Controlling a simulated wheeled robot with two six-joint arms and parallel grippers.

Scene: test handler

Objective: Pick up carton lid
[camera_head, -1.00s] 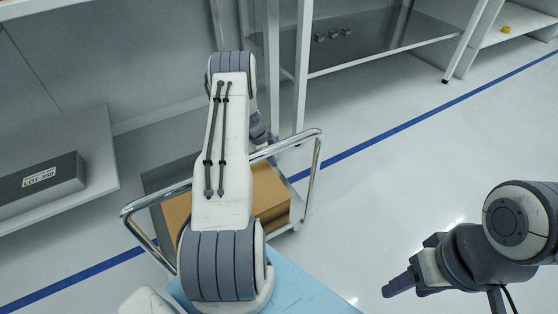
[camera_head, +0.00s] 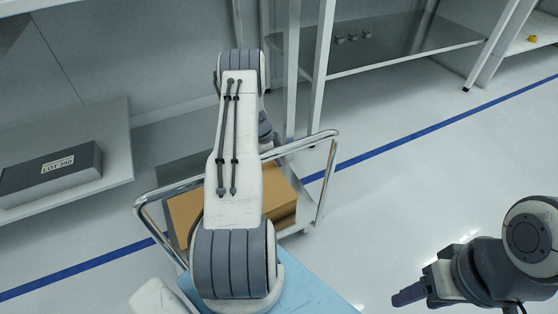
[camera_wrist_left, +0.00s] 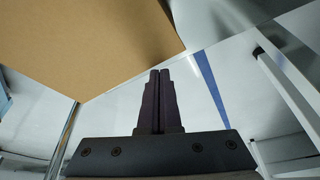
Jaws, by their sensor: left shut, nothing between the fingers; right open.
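The brown carton (camera_head: 186,212) sits in a metal-railed cart in the head view, partly hidden behind my left arm. Its flat tan top, seemingly the carton lid (camera_wrist_left: 85,40), fills the upper left of the left wrist view. My left gripper (camera_wrist_left: 159,75) is shut with nothing between its fingers, close to the edge of that tan panel; whether it touches it I cannot tell. In the head view its fingers are hidden behind the arm. My right gripper (camera_head: 408,296) is open and empty, over bare floor at lower right, away from the carton.
The cart's chrome handrails (camera_head: 325,180) rise on both sides of the carton. A grey box with a LOT label (camera_head: 45,180) lies on a shelf at left. A light blue surface (camera_head: 305,290) is in front. Open floor with a blue line (camera_head: 400,147) lies at right.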

